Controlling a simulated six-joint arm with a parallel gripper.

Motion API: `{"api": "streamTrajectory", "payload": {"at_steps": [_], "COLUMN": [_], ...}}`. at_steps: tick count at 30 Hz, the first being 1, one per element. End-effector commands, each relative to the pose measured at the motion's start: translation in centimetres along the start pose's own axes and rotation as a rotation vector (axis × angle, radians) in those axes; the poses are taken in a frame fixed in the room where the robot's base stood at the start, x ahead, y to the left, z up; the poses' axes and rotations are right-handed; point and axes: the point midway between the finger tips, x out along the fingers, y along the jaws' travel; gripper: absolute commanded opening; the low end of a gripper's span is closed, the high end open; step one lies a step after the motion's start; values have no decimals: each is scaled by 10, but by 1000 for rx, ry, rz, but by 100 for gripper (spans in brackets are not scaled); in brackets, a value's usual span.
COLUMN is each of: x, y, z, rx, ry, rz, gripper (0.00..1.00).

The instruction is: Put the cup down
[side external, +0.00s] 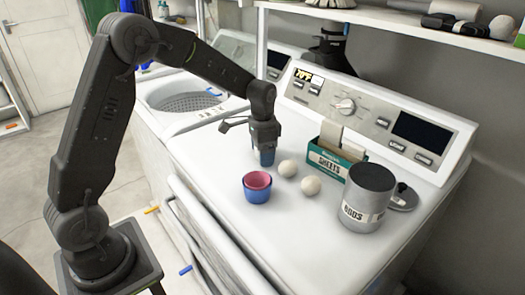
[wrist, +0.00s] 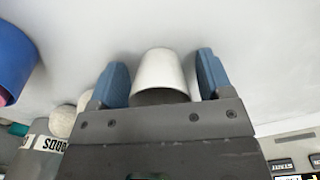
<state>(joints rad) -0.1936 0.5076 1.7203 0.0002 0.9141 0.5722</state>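A white cup (wrist: 162,72) stands between the two blue fingers of my gripper (wrist: 160,75) in the wrist view. It is close to the left finger, and a narrow gap shows between it and the right finger, so the fingers look open around it. In the side view my gripper (side external: 264,156) points down, low over the white machine top (side external: 210,160); the cup is mostly hidden there by the fingers. Whether its base touches the surface is hard to tell.
A blue cup with a pink one nested inside (side external: 257,187) stands just in front. Two pale balls (side external: 287,168) lie to the right. The control panel (side external: 370,112) rises behind.

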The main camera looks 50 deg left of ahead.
Motion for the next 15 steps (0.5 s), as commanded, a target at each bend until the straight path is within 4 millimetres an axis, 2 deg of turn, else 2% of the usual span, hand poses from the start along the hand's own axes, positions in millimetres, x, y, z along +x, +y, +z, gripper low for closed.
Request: {"api": "streamTrajectory", "payload": {"at_steps": [9,11,15], "x": [-3,-8,-30], "y": [0,0,0], "z": [0,0,-1], "rx": [0,0,0], "ry": [1,2,5], "rz": [0,-1,-3], "gripper": [75,75,75]}}
